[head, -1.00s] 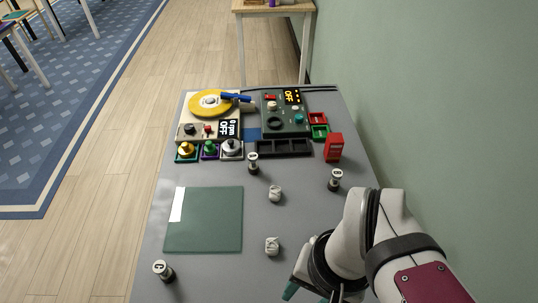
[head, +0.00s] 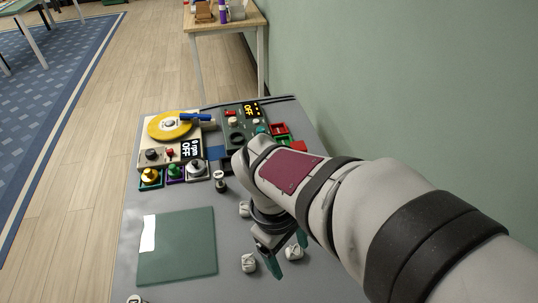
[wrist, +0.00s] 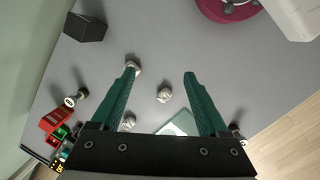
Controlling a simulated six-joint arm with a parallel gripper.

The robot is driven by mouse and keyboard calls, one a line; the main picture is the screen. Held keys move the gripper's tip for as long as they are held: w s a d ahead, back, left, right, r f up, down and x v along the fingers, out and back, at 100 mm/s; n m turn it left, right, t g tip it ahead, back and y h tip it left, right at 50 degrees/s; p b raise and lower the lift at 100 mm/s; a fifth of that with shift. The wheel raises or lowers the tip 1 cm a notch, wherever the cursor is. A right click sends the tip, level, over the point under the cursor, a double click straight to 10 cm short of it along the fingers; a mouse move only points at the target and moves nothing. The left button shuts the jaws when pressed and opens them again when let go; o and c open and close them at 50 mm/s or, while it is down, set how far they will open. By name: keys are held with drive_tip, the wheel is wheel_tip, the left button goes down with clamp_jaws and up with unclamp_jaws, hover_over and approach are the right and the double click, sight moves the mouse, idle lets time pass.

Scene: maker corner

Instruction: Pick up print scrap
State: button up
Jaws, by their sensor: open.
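Several white crumpled lumps, which look like print scrap, lie on the grey table. In the head view one (head: 249,263) is left of my gripper (head: 287,254), one (head: 293,252) is by its fingers, and one (head: 244,209) is farther back, partly covered by my arm. In the wrist view my gripper (wrist: 160,70) is open, its green fingers apart with nothing held. One lump (wrist: 164,95) shows between the fingers, one (wrist: 134,66) at the left fingertip, and one (wrist: 128,123) beside the left finger's base. I cannot tell the fingers' height above the table.
A green mat (head: 178,262) with a white strip lies at left. A yellow-disc device (head: 155,146) and a dark control box (head: 246,122) stand at the back. A lettered post (head: 220,183) stands between. The wrist view shows a dark block (wrist: 85,27) and red box (wrist: 55,119).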

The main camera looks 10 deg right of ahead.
sight(296, 250)
drive_tip(key=w+f+n+h, duration=0.3)
drive_tip(key=w+f+n, duration=0.2)
drive_tip(key=w+n, duration=0.4)
drive_tip(key=shift+n+t+y, duration=0.3)
drive_tip(key=shift+n+t, duration=0.1)
drive_tip(key=shift+n, duration=0.3)
drive_tip(key=x, duration=1.5)
drive_tip(key=shift+a+f, duration=0.2)
drive_tip(key=shift+a, duration=0.05)
clamp_jaws()
